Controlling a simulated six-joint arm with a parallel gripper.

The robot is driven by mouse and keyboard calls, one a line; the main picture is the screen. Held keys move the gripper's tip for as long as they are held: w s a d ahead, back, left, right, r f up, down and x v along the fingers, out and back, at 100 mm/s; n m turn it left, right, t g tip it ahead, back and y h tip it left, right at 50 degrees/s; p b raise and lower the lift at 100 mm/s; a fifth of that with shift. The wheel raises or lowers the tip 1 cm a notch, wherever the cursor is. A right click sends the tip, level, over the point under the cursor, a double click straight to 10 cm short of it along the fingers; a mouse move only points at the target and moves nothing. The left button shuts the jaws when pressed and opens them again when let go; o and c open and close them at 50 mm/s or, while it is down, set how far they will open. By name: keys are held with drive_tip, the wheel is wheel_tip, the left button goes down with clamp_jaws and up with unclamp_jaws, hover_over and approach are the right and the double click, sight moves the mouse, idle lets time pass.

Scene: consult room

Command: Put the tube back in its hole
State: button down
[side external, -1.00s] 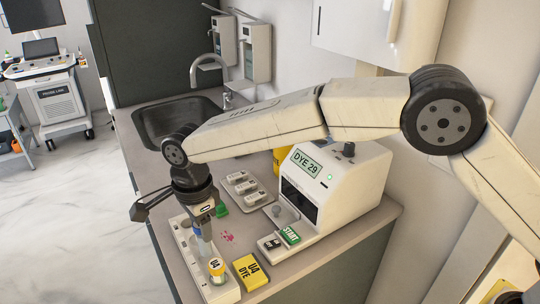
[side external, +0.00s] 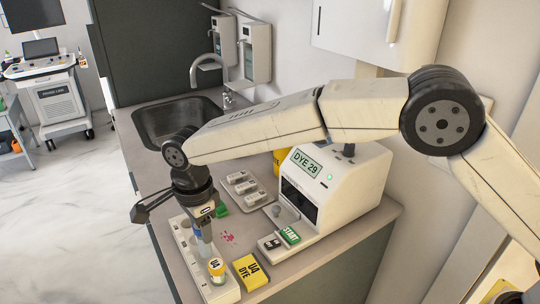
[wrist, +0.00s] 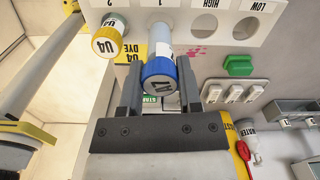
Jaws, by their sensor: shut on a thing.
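A blue-capped tube (wrist: 160,72) with a white label is between the fingers of my gripper (wrist: 158,88), which is shut on it. In the side view my gripper (side external: 204,222) is over the white rack (side external: 184,247), and the tube's body (side external: 205,249) shows below it, seemingly upright. The rack (wrist: 222,50) has round holes in the wrist view, some marked HIGH and LOW. The tube's lower end is at the rack's hole row; I cannot tell how deep it is in a hole. A yellow-capped tube marked U4 (side external: 216,268) stands in the rack's near end.
A yellow U4 DYE box (side external: 250,272) lies right of the rack. The white DYE 29 machine (side external: 333,195) stands beyond it, with a green START button (side external: 289,235). A tray of small white pieces (side external: 242,189) and a green piece (wrist: 238,65) lie near the rack. A sink (side external: 172,120) is behind.

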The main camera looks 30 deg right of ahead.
drive_tip(key=shift+f, duration=2.35)
idle(0.3)
drive_tip(key=shift+c, duration=1)
unclamp_jaws()
drive_tip(key=shift+r, duration=0.1)
drive_tip(key=shift+r, duration=3.8)
drive_tip(key=shift+d, duration=0.1)
